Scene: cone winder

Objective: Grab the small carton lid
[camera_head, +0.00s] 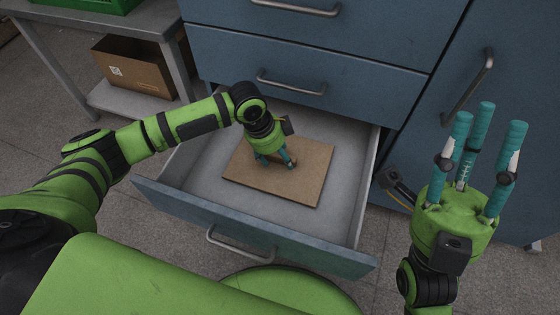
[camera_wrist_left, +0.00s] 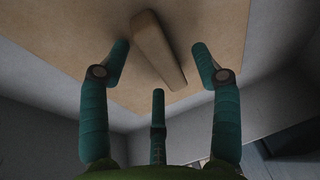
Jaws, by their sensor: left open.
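The small carton lid (camera_head: 312,165) is a flat brown rectangle lying in the open drawer (camera_head: 205,180). A raised bar (camera_wrist_left: 160,50) runs along its face in the left wrist view, where the lid (camera_wrist_left: 75,45) fills the upper part. My left gripper (camera_head: 275,163) is over the lid, pointing down. In the left wrist view its teal fingers (camera_wrist_left: 160,62) are spread, with one on each side of the bar and a third near its end; whether they touch it I cannot tell. My right gripper (camera_head: 485,150) is raised at the right, fingers spread upward, empty and away from the lid.
The drawer's walls surround the lid, with its handle (camera_head: 240,247) on the front. Shut blue drawers (camera_head: 300,60) stand above and behind it. A brown carton (camera_head: 132,70) sits on a low shelf at the left, below a green crate (camera_head: 85,5).

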